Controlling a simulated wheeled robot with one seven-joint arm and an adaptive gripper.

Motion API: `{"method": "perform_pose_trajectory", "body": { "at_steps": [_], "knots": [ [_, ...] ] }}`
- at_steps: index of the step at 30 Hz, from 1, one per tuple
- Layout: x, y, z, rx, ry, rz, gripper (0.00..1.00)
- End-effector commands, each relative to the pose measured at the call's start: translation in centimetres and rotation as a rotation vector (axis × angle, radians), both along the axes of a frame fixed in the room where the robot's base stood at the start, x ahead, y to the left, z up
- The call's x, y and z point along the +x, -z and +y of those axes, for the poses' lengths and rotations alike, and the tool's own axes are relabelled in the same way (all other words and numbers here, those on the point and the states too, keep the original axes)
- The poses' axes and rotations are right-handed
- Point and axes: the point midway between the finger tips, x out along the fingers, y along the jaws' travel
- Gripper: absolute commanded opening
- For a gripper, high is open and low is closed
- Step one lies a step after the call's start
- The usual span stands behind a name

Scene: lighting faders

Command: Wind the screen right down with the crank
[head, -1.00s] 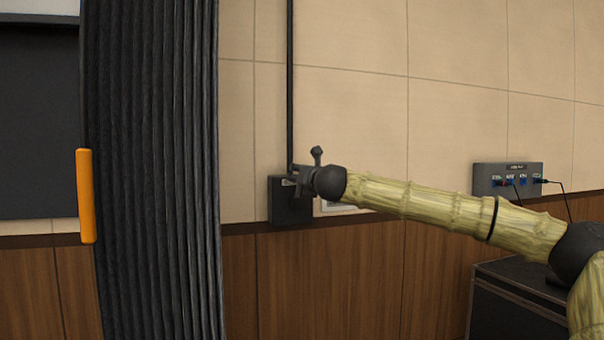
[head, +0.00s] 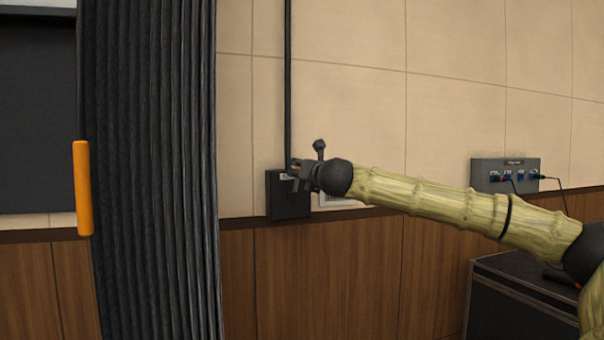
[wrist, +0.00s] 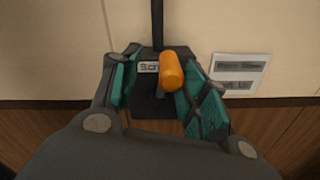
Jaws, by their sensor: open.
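The crank's orange handle (wrist: 172,72) sticks out from a black wall box (wrist: 155,108) with a partly hidden white label. In the head view the box (head: 288,205) sits at the foot of a dark vertical tube, mostly clear behind my gripper (head: 298,177). In the wrist view my gripper (wrist: 160,75) is open, its teal-padded fingers on either side of the handle. I cannot tell whether either pad touches it. A white strip at the top left, above a dark panel (head: 38,115), may be the screen; most of it is out of view.
A dark pleated curtain (head: 150,170) with an orange pull bar (head: 83,188) hangs left of the box. A white notice (wrist: 240,72) is on the wall right of it. A socket panel (head: 505,175) with cables and a black case (head: 515,300) stand further right.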

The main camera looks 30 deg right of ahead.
Motion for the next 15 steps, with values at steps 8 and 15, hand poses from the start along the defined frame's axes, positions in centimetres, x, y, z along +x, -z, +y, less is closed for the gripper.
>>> {"method": "perform_pose_trajectory", "body": {
  "at_steps": [8,15],
  "knots": [
    [-1.5,0.0,0.2,-0.001,0.0,-0.001,0.45],
    [-2.8,0.0,0.4,-0.001,-0.001,-0.001,0.45]
  ]
}}
